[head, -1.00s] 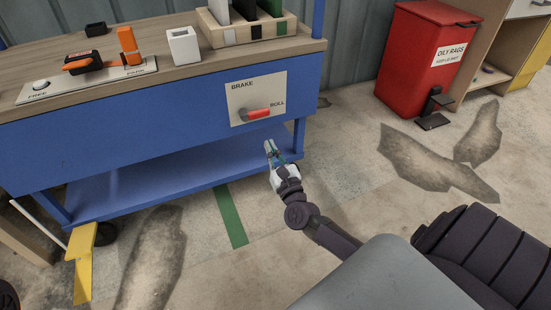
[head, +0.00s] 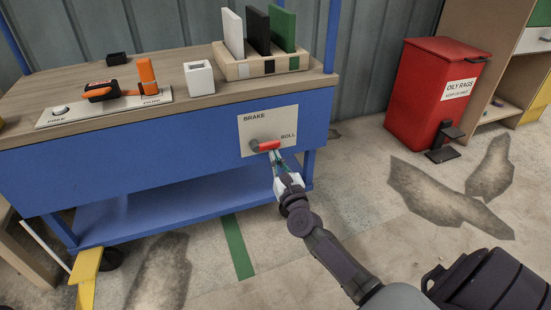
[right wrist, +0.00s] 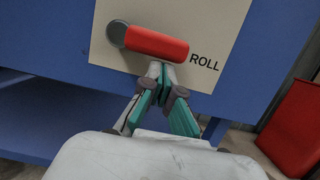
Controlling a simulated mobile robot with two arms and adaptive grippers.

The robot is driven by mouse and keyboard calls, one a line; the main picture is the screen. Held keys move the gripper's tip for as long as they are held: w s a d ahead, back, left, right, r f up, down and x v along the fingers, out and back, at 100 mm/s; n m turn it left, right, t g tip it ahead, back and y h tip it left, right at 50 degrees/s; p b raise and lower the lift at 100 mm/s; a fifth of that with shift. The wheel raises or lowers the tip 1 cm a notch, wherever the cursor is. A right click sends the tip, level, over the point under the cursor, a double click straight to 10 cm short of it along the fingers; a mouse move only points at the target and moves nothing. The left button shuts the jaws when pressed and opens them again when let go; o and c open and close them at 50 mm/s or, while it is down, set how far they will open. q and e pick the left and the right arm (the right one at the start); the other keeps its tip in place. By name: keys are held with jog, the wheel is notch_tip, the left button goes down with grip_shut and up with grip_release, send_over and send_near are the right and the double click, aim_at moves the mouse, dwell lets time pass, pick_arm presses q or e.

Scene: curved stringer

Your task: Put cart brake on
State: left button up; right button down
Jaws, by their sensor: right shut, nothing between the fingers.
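The blue cart (head: 150,150) has a beige brake plate (head: 290,118) on its front, marked BRAKE at upper left and ROLL at right. The red brake handle (head: 268,146) lies nearly level from a grey pivot, pointing right toward ROLL. It also shows in the right wrist view (right wrist: 155,43). My right gripper (head: 277,160) is shut and empty, its fingertips just below the handle's right part; the right wrist view shows the fingertips (right wrist: 160,68) close under the handle. I cannot tell whether they touch it. My left gripper is not in view.
A red oily rags bin (head: 425,95) stands at right. The stained floor between is clear.

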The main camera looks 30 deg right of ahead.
jog(key=shift+r, duration=0.1)
jog(key=shift+d+r+n, duration=0.1)
jog(key=shift+n, duration=0.4)
